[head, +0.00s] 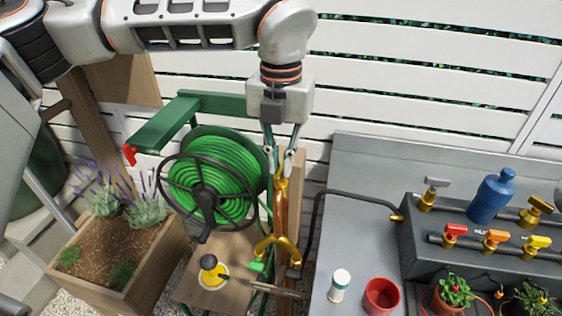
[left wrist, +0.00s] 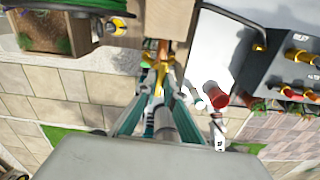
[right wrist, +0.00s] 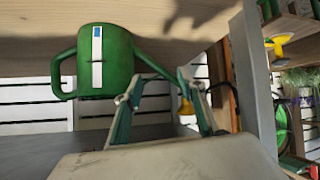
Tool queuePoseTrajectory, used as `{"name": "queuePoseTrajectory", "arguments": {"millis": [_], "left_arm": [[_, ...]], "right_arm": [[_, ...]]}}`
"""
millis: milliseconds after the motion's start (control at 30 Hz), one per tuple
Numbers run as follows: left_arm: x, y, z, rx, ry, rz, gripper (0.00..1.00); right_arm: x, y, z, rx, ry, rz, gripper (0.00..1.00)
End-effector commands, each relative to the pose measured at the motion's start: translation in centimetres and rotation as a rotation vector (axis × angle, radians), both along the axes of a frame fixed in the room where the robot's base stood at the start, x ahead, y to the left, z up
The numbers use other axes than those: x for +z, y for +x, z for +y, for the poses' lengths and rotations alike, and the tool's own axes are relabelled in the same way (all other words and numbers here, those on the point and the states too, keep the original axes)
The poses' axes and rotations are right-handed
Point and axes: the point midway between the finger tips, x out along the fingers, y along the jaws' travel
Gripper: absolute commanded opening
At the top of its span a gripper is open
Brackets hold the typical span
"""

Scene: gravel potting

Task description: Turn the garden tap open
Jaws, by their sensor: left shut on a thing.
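In the head view the garden tap is a brass fitting (head: 279,190) on an upright copper pipe (head: 280,215) against a wooden post. My left gripper (head: 282,160) points down at its top, shut on the tap's upper part, which the fingers largely hide. In the left wrist view a yellow brass part (left wrist: 160,77) shows beyond the fingers (left wrist: 155,100). Lower on the pipe is a forked brass outlet (head: 278,246) with a green connector. My right gripper (right wrist: 160,92) shows only in the right wrist view, its fingers apart, near a green watering can (right wrist: 102,60).
A green hose reel (head: 212,178) with a dark crank wheel stands close left of the pipe. A planter (head: 112,262) is further left. At right a grey bench (head: 345,225) holds a white-lidded jar (head: 338,286), a red pot (head: 382,297) and a manifold with coloured valves (head: 495,237).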

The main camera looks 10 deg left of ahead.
Motion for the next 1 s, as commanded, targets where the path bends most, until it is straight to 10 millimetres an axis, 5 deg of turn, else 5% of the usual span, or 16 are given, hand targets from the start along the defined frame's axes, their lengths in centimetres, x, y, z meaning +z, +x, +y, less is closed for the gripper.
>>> {"name": "queuePoseTrajectory", "arguments": {"millis": [767, 800, 833, 1000], "left_arm": [[0.16, 0.11, 0.0, 0.096, -0.002, -0.004, 0.0], [0.16, 0.11, 0.0, 0.096, -0.002, -0.004, 0.19], [0.16, 0.11, 0.0, 0.096, -0.001, -0.004, 0.26], [0.09, 0.06, 0.01, 0.095, -0.001, -0.002, 0.26]], "right_arm": [[-0.21, -0.08, 0.0, -0.001, 0.0, 0.002, 0.4], [-0.21, -0.08, 0.0, -0.001, 0.0, 0.002, 0.4], [-0.21, -0.08, 0.0, -0.001, 0.0, 0.002, 0.4], [-0.23, -0.09, 0.01, 0.0, 0.001, 0.002, 0.4]]}}
